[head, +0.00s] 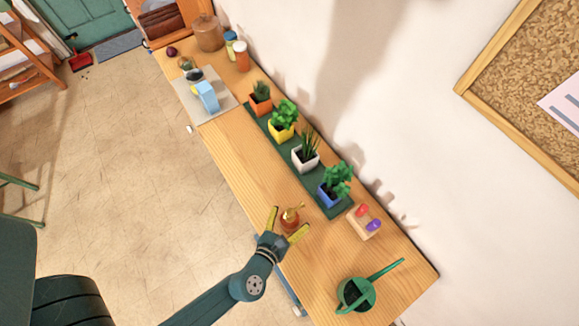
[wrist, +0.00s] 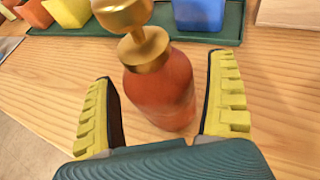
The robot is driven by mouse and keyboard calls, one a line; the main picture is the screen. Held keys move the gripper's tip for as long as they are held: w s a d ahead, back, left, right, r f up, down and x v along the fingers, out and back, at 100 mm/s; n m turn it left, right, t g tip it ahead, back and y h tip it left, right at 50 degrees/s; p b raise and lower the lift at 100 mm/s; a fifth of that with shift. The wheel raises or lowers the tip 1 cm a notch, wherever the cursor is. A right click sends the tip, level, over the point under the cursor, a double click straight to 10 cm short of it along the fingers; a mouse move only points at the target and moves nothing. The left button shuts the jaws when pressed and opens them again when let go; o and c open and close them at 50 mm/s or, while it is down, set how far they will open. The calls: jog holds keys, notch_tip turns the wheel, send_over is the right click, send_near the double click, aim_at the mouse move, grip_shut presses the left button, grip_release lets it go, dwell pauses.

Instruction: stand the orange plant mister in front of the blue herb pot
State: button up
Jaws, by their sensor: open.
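The orange plant mister (head: 290,221) with a gold top stands upright on the wooden table. In the wrist view the mister (wrist: 160,92) stands between the two yellow fingers, with gaps visible at both sides. My gripper (head: 290,224) is open around it; in the wrist view the open fingertips (wrist: 163,85) show left and right of the bottle. The blue herb pot (head: 330,194) holds a leafy green plant and stands at the near end of the dark green tray. Its lower part shows at the top of the wrist view (wrist: 199,14).
The green tray (head: 275,136) also holds white, yellow and orange pots in a row along the wall. A wooden block with red and purple items (head: 364,222) stands right of the blue pot. A green watering can (head: 357,293) is at the near end. Table between mister and tray is clear.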

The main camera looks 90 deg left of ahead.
aim_at(286, 225)
jog(key=shift+d+r+p, duration=0.25)
jog(key=shift+r+p, duration=0.15)
jog(key=shift+p, duration=0.05)
jog(key=p+v, duration=0.4)
jog(key=v, duration=0.1)
jog(key=shift+a+r, duration=0.1)
jog(key=shift+r, duration=0.15)
jog(key=p, duration=0.1)
jog(key=d+p, duration=0.1)
jog(key=p, duration=0.1)
jog(key=shift+s+r, duration=0.2)
jog(key=shift+s, duration=0.05)
jog(key=shift+s+d+p, duration=0.3)
jog(key=shift+d+p, duration=0.05)
jog(key=shift+p, duration=0.4)
jog(key=shift+f, duration=0.15)
